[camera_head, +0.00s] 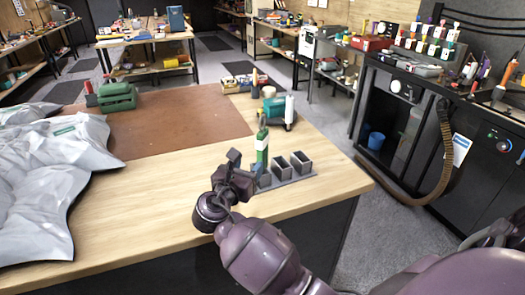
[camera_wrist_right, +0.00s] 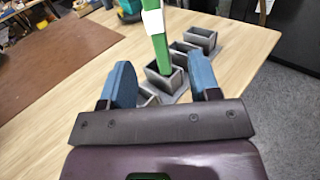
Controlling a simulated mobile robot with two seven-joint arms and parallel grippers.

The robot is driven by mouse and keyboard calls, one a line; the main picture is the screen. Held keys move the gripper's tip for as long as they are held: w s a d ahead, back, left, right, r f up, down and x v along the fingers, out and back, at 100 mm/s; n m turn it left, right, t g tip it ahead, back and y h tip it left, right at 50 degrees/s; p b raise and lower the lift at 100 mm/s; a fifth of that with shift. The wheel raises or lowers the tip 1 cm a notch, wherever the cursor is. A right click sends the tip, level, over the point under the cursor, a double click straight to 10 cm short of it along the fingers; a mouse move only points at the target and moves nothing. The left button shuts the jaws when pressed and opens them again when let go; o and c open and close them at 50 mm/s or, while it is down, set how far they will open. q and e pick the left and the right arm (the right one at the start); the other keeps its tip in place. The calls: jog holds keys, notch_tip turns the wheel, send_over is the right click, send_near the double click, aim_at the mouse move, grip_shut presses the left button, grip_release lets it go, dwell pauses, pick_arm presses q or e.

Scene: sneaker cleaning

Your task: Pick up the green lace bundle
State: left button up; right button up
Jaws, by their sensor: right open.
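The green lace bundle (camera_head: 262,147) stands upright in a compartment of a grey holder (camera_head: 300,178) near the right edge of the wooden table. In the right wrist view, the bundle (camera_wrist_right: 158,48) has a white band around it, and its lower end is inside a square grey cup (camera_wrist_right: 164,84). My right gripper (camera_head: 245,170) is open beside the holder. In the right wrist view, its blue fingers (camera_wrist_right: 163,78) lie left and right of the bundle's line, with the bundle ahead and not held. My left gripper is not in view.
Other cups of the holder beside the bundle look empty. A teal-and-white device (camera_head: 288,112) stands behind it. A brown mat (camera_head: 170,118) carries a green box-like object (camera_head: 117,97). Silvery crumpled bags (camera_head: 45,185) lie at left. The table front is clear.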

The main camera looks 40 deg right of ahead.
aim_at(259, 149)
jog(key=x, duration=1)
jog(key=shift+w, duration=0.4)
jog(key=shift+r, duration=0.1)
grip_shut()
